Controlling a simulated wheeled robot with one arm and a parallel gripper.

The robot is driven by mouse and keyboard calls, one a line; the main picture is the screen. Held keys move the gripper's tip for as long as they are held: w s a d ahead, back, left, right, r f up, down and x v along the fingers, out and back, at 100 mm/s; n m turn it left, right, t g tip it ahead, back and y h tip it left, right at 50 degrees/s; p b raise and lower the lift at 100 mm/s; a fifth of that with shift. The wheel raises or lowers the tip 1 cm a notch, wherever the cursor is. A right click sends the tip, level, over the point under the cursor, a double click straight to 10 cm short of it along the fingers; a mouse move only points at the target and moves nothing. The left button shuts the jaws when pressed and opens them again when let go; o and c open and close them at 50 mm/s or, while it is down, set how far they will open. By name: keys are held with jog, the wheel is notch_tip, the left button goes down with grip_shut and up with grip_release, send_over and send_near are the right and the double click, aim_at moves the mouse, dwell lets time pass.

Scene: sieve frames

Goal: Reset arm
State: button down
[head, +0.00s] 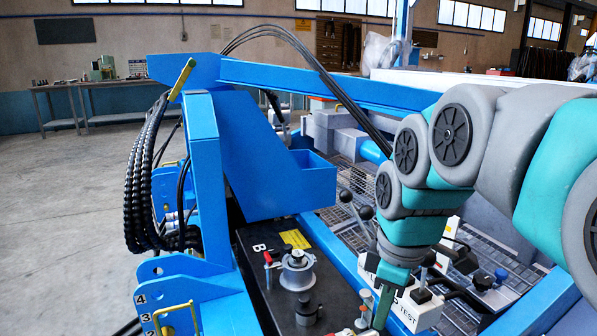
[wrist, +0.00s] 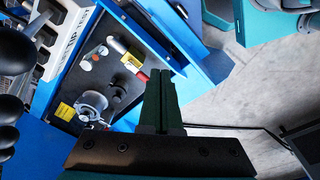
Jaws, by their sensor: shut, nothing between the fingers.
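My arm, teal and grey, reaches in from the right in the head view and bends down over the blue machine frame. My gripper (head: 382,312) points downward at its end, beside the white test box (head: 418,306). In the wrist view the two dark green fingers of my gripper (wrist: 160,72) lie side by side, shut, with nothing between them. The tips show over the edge of the black panel (wrist: 95,75). In the head view the fingertips are partly lost among small parts.
The black panel (head: 262,300) carries a silver cylinder (head: 297,270), a red-topped peg (head: 267,262) and a yellow label (head: 296,239). Black-knobbed levers (head: 366,213) stand close left of my arm. Blue beams (head: 330,85) surround the area. Open floor (head: 70,220) lies left.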

jog(key=s+d+f+m+g, duration=0.2)
jog(key=s+f+m, duration=1)
jog(key=s, duration=0.6)
notch_tip(320, 180, down, 2)
jog(key=shift+f+g+h, duration=0.1)
jog(key=shift+g+h, duration=0.2)
jog(key=shift+g, duration=0.1)
